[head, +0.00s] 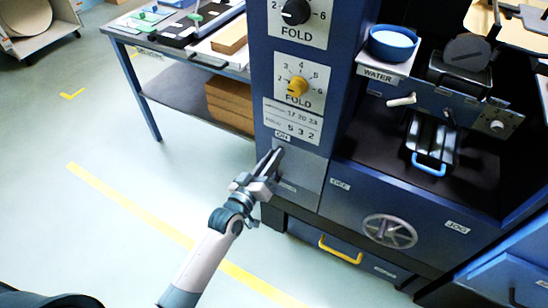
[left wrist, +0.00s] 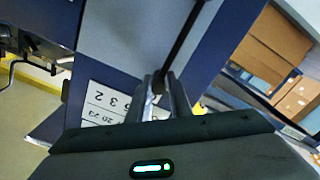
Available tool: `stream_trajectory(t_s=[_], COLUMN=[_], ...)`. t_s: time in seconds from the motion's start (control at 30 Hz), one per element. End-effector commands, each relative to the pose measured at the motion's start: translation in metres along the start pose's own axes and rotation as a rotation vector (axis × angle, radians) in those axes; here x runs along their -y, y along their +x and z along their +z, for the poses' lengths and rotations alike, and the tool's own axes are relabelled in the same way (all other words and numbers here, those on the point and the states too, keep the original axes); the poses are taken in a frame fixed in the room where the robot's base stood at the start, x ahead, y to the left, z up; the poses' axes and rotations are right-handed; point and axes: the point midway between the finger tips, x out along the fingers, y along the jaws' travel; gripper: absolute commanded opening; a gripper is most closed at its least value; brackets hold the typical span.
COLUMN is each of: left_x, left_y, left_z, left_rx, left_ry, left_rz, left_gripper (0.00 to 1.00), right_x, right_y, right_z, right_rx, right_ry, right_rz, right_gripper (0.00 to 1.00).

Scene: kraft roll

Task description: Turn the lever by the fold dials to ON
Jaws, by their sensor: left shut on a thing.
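The blue machine column carries two fold dials, a black one (head: 296,11) above and a yellow one (head: 297,87) below. A number card (head: 292,120) sits under them, then an ON label (head: 282,136) over a grey plate. An OFF label (head: 340,184) is lower right. My left gripper (head: 274,158) reaches the plate just below the ON label. In the left wrist view its fingers (left wrist: 164,95) are closed around a small dark end of the lever (left wrist: 158,83). The rest of the lever is hidden by my gripper. My right gripper is not in view.
Right of the column are a blue water bowl (head: 392,43), a tray with a blue handle (head: 429,163) and a handwheel (head: 389,231). A yellow-handled drawer (head: 340,250) is below. A table with brown boxes (head: 231,105) stands behind left. The left floor is open.

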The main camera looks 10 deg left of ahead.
Motion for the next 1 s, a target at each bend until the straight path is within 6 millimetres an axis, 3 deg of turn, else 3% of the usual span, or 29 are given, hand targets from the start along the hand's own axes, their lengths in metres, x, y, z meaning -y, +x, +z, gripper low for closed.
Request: stream_trajectory(t_s=[0.17,0.2,0.27,0.67,0.87,1.0], left_x=[0.001,0.001,0.001,0.001,0.001,0.001], left_y=[-0.001,-0.001,-0.001,-0.004,-0.02,-0.042], left_z=[0.004,0.004,0.004,0.002,0.002,0.002], left_rx=[0.009,0.009,0.008,0.003,0.004,0.005], left_ry=[-0.004,-0.004,-0.003,0.0,0.001,0.001], left_rz=[-0.003,-0.003,-0.002,-0.002,-0.002,-0.002], left_gripper=[0.0,0.25,0.35,0.35,0.35,0.35], right_x=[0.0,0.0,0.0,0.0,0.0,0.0], right_y=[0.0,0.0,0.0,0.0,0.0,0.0], right_z=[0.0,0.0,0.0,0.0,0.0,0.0], right_rx=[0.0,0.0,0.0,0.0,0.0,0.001], right_ry=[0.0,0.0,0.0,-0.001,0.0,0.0], right_rz=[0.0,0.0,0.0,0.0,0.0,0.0], right_gripper=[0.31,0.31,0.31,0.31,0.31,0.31])
